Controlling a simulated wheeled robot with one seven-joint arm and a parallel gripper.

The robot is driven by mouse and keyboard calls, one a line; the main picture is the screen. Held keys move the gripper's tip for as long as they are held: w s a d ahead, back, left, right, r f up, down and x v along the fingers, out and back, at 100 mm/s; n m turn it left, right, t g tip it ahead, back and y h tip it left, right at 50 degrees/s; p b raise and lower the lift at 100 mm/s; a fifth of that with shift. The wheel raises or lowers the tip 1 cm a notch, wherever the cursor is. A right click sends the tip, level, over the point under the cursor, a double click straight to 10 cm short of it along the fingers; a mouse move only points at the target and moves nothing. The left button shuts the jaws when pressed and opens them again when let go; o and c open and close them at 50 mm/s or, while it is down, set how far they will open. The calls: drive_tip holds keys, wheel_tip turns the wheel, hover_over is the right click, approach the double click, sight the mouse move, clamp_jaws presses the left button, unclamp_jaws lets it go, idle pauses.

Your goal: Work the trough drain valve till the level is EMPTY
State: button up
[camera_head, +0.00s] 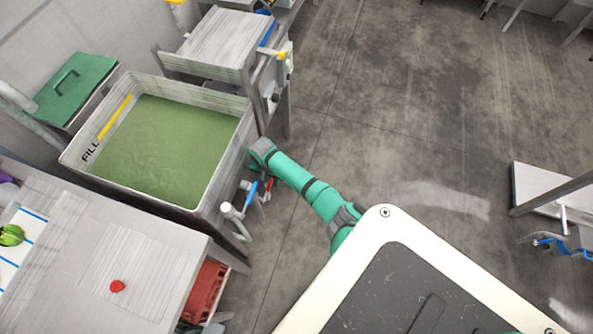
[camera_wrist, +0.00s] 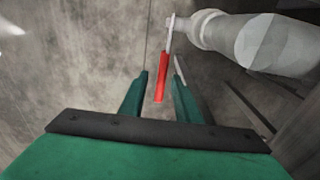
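The trough (camera_head: 245,130) holds green water (camera_head: 165,145), its surface high in the basin near a yellow line (camera_head: 115,117) marked FILL. Below its right front corner are a blue lever (camera_head: 252,193) and a red lever (camera_head: 268,185) on grey pipework. In the wrist view the red lever (camera_wrist: 162,78) hangs from a stem beside a pale grey pipe (camera_wrist: 265,42). My gripper (camera_wrist: 158,90) is open, its two green fingers apart, one on each side of the lever's lower end. I cannot tell whether either finger touches it. My fingertips are not clear in the head view.
A grey table (camera_head: 70,265) with a red button (camera_head: 117,286) and a green vegetable (camera_head: 11,235) stands at lower left. A red crate (camera_head: 206,290) sits under it. Open concrete floor (camera_head: 410,110) lies to the right.

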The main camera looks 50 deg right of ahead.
sight(271, 180)
drive_tip(key=shift+f, duration=0.15)
drive_tip(key=shift+w+y, duration=0.1)
drive_tip(key=shift+y, duration=0.2)
drive_tip(key=shift+r, duration=0.6)
wheel_tip(271, 180, up, 10)
drive_tip(key=s+d+n+t+h, duration=0.35)
drive_tip(key=s+d+n, duration=0.25)
drive_tip(key=s+d, duration=0.25)
drive_tip(key=s+a+n+t+y, duration=0.1)
drive_tip(key=s+a+n+t, duration=0.3)
drive_tip(key=s+a, duration=0.55)
drive_tip(key=s+a+r+n+t+y, duration=0.1)
drive_tip(key=s+a+r, duration=0.1)
drive_tip(key=s+a, duration=0.3)
drive_tip(key=s+a+r+n+t+y, duration=0.1)
drive_tip(key=s+a+r+n, duration=0.1)
drive_tip(key=a, duration=0.6)
drive_tip(key=shift+s+a+r, duration=0.4)
drive_tip(key=shift+s+r, duration=0.05)
drive_tip(key=shift+s, duration=0.9)
